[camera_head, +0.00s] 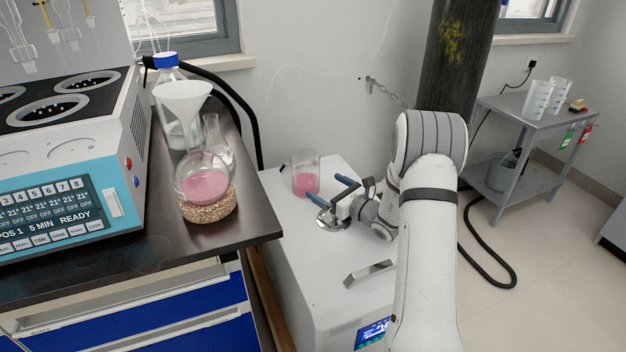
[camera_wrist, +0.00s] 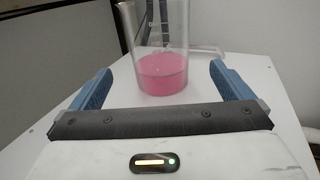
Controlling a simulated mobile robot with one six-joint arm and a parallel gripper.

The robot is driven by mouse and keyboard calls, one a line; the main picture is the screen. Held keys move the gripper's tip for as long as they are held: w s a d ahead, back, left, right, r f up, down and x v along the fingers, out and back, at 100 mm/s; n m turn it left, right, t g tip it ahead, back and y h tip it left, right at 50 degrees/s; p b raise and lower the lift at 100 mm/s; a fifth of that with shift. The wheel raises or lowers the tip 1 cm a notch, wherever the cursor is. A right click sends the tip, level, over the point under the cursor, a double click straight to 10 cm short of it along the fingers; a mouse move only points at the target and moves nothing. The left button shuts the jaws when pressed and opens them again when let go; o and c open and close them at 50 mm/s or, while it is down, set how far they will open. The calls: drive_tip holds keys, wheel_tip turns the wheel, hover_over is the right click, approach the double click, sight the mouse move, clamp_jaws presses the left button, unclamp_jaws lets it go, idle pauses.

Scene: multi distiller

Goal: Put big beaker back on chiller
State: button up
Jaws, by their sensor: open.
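The big beaker (camera_head: 305,177) is clear glass with pink liquid at its bottom. It stands upright on the white top of the chiller (camera_head: 345,259), toward the back left. In the wrist view the beaker (camera_wrist: 161,60) stands just beyond my fingertips, between their lines, with its top cut off by the frame. My gripper (camera_head: 333,192) is open and empty, low over the chiller top, with its blue fingers pointing toward the beaker. The wrist view shows both fingers of my gripper (camera_wrist: 161,72) apart, and neither appears to touch the beaker.
On the dark bench (camera_head: 140,235) to the left, a round flask (camera_head: 203,186) with pink liquid sits on a cork ring (camera_head: 210,208). A funnel (camera_head: 182,103) and other glassware stand behind it. The chiller's handle (camera_head: 369,272) is near its front. A grey cart (camera_head: 540,115) stands at right.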

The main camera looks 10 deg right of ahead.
drive_tip(key=v, duration=0.4)
drive_tip(key=shift+s+d+p, duration=0.2)
drive_tip(key=shift+s+p, duration=0.1)
drive_tip(key=shift+s, duration=0.05)
drive_tip(key=s+a+r+n+g+y, duration=0.1)
drive_tip(key=s+a+r+n+g, duration=0.3)
drive_tip(key=s+a+n+g, duration=0.3)
drive_tip(key=s+a+r+n+g+y, duration=0.25)
drive_tip(key=s+a+n+g, duration=0.25)
drive_tip(key=s+a+n, duration=0.3)
drive_tip(key=s+d+r+n+g+h, duration=0.1)
drive_tip(key=s+d+n+h, duration=0.2)
drive_tip(key=s+n+h, duration=0.3)
drive_tip(key=s+d+r+n+h, duration=0.2)
drive_tip(key=s+d+n+h, duration=0.2)
drive_tip(key=s, duration=0.9)
drive_tip(key=n+h, duration=0.3)
drive_tip(key=n, duration=0.1)
drive_tip(key=shift+d+g, duration=0.35)
drive_tip(key=shift+g, duration=0.05)
